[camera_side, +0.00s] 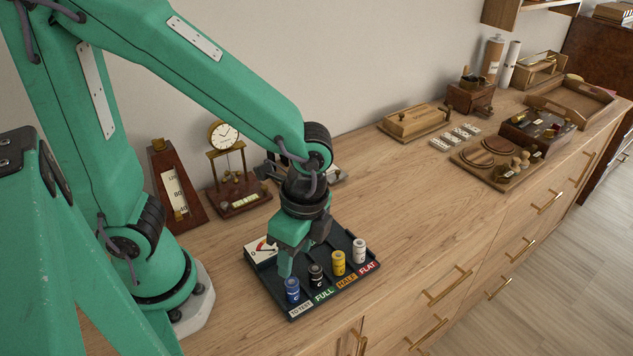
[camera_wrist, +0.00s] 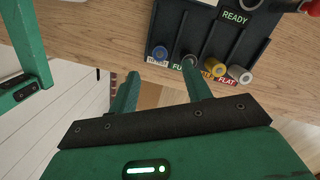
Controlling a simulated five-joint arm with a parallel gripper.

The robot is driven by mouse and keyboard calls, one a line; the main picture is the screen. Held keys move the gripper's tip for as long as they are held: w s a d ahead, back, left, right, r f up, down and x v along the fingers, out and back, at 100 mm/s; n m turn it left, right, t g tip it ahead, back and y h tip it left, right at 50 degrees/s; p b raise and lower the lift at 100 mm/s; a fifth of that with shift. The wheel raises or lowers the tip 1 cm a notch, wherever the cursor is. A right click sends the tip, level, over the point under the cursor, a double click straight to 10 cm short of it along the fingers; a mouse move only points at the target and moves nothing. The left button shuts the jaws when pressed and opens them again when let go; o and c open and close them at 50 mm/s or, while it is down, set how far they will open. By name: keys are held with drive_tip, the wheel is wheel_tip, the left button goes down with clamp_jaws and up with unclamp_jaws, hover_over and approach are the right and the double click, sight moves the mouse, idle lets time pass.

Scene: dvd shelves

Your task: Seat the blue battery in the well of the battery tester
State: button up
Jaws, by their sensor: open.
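The blue battery (camera_side: 292,290) stands upright at the front left of a dark tray (camera_side: 318,310), in the "TO TEST" lane. In the wrist view the blue battery (camera_wrist: 160,53) shows from above, just beyond and between the fingertips. My gripper (camera_side: 291,264) is open and empty, pointing down over the tray, just behind and above the blue battery. Its spread fingers also show in the wrist view (camera_wrist: 162,71). The battery tester (camera_side: 262,249), with a white dial, is at the tray's back left, partly covered by my gripper.
A black battery (camera_side: 316,276), a yellow battery (camera_side: 339,263) and a white battery (camera_side: 359,250) stand in the FULL, HALF and FLAT lanes, close to the right. A clock (camera_side: 225,150) and a wooden metronome-like case (camera_side: 175,185) stand behind. Bare wood lies to the tray's right.

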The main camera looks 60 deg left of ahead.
sight(290, 281)
drive_tip(key=shift+s+a+f, duration=0.1)
drive_tip(key=shift+s+f, duration=0.05)
drive_tip(key=shift+f, duration=0.95)
drive_tip(key=shift+s+a+f, duration=0.1)
drive_tip(key=shift+s+f, duration=0.1)
drive_tip(key=shift+f, duration=1.1)
drive_tip(key=shift+s+a+f, duration=0.1)
drive_tip(key=shift+s+f, duration=0.05)
drive_tip(key=shift+f, duration=1.15)
clamp_jaws()
drive_tip(key=shift+r, duration=0.25)
